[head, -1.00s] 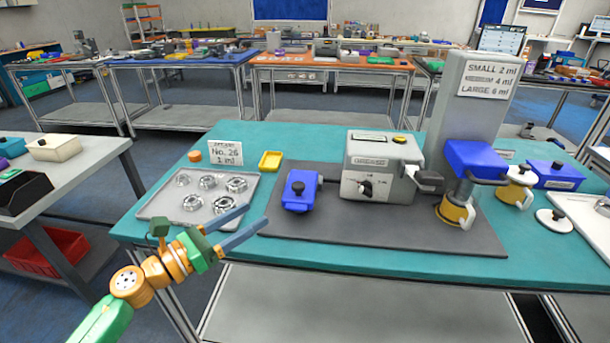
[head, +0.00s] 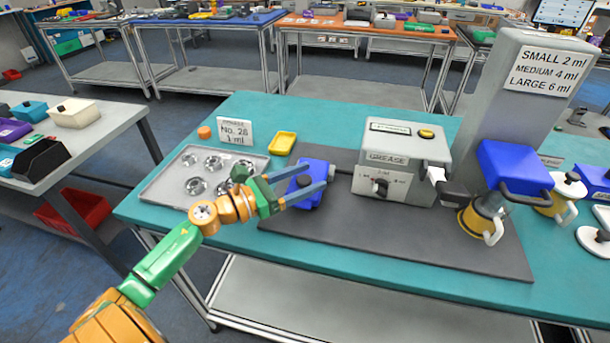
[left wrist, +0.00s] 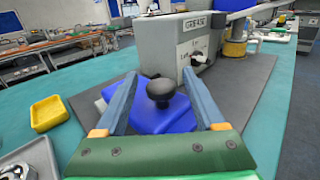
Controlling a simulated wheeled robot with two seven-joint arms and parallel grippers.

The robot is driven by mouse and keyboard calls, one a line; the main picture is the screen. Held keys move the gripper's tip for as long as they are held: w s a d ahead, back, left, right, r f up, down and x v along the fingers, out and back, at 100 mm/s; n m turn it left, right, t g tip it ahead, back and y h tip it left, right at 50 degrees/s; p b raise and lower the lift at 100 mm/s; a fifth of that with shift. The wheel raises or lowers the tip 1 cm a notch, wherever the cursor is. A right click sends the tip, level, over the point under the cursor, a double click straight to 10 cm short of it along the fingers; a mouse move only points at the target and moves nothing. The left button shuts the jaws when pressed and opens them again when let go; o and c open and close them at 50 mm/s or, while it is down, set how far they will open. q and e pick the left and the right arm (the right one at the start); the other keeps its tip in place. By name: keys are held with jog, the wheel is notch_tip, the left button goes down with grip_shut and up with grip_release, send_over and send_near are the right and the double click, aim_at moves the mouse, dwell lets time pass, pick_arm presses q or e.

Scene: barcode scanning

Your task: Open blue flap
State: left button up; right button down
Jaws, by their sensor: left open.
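The blue flap (left wrist: 160,115) is a blue lid with a round black knob (left wrist: 159,90), on a low blue box on the dark mat. The box (head: 312,190) also shows in the head view, partly behind my gripper. My left gripper (head: 303,187) is open, its two blue-grey fingers pointing at the box. In the left wrist view the left gripper (left wrist: 168,95) has one finger on each side of the knob, with gaps between; I cannot tell its exact height or distance. The flap looks shut. My right gripper is not in view.
A grey grease machine (head: 401,170) stands right of the box on the dark mat (head: 400,235). A tray (head: 165,190) with several metal bearings lies left. A yellow dish (head: 283,143) is behind. A grey column (head: 520,110) and blue-topped dispenser (head: 514,165) stand right.

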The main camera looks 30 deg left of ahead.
pick_arm(q)
jog(key=shift+s, duration=0.2)
jog(key=shift+c, duration=0.7)
grip_shut()
dwell(0.5)
